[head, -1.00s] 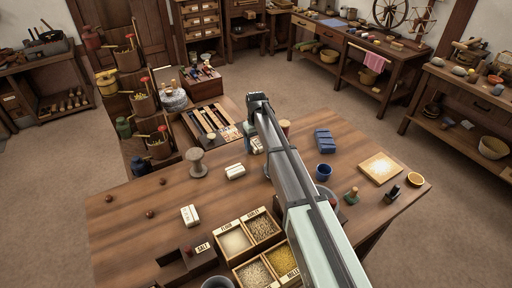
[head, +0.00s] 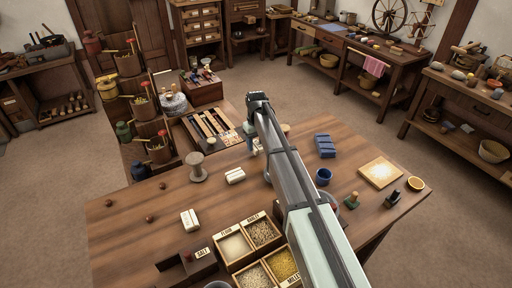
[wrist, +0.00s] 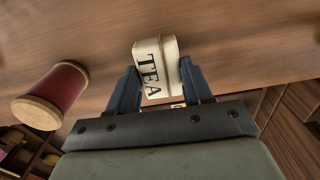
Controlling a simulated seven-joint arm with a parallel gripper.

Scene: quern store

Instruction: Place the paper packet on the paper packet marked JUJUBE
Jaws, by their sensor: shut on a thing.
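My gripper (wrist: 158,88) is shut on a cream paper packet (wrist: 157,68) marked TEA, its blue fingers pressing on both sides in the wrist view. In the head view the arm hides most of my gripper and the held packet. Two other pale paper packets lie on the table: one (head: 235,176) near the middle and one (head: 190,220) nearer the front left. Their markings are too small to read, so I cannot tell which is marked JUJUBE.
A wooden spool (head: 197,168) stands left of the middle packet. A red spool (wrist: 52,92) shows beside my gripper in the wrist view. Grain boxes (head: 233,247) sit at the front, blue blocks (head: 325,146) and a blue cup (head: 323,177) to the right. The table's left part is mostly clear.

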